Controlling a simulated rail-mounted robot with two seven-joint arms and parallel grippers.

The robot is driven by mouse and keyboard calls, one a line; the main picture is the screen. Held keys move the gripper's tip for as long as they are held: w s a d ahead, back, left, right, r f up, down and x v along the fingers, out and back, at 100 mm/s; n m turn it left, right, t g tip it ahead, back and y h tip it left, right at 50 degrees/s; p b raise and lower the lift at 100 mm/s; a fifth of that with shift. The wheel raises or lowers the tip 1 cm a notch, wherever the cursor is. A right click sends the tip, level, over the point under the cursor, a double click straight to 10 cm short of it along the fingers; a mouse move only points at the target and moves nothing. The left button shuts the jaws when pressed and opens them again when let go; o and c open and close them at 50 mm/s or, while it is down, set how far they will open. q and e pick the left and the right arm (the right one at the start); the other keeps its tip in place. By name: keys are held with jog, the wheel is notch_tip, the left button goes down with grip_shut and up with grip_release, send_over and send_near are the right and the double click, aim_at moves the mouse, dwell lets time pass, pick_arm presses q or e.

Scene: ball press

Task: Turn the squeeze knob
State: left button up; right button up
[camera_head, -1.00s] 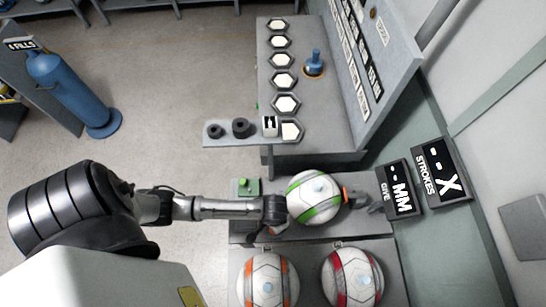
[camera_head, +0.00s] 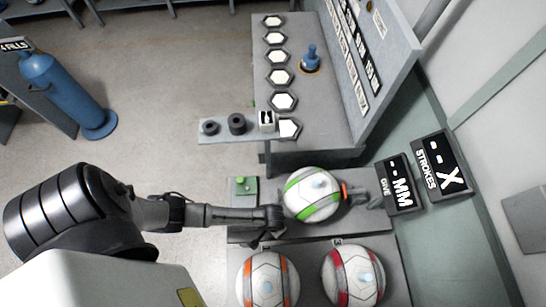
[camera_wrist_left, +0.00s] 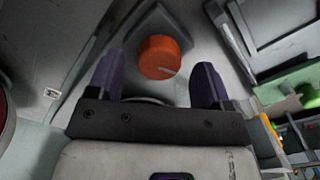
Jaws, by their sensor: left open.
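An orange round knob (camera_wrist_left: 165,57) with a pale mark on its face shows in the left wrist view. It lies between the two dark finger pads of my left gripper (camera_wrist_left: 158,66), with gaps on both sides. The gripper is open and empty; whether the pads are level with the knob is unclear. In the head view my left gripper (camera_head: 269,226) is just left of the white and green ball (camera_head: 313,194). I cannot make out the knob under it there. My right gripper is not in view.
An orange-tipped part (camera_head: 345,190) sits right of the ball. Two more balls, orange-banded (camera_head: 267,281) and red-banded (camera_head: 353,277), lie in front. A green button block (camera_head: 245,187) is left. Black MM (camera_head: 400,185) and STROKES (camera_head: 441,165) displays stand right.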

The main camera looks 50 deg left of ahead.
pick_arm(q)
jog(key=shift+f, duration=0.65)
jog(key=shift+c, duration=0.5)
jog(key=c, duration=0.8)
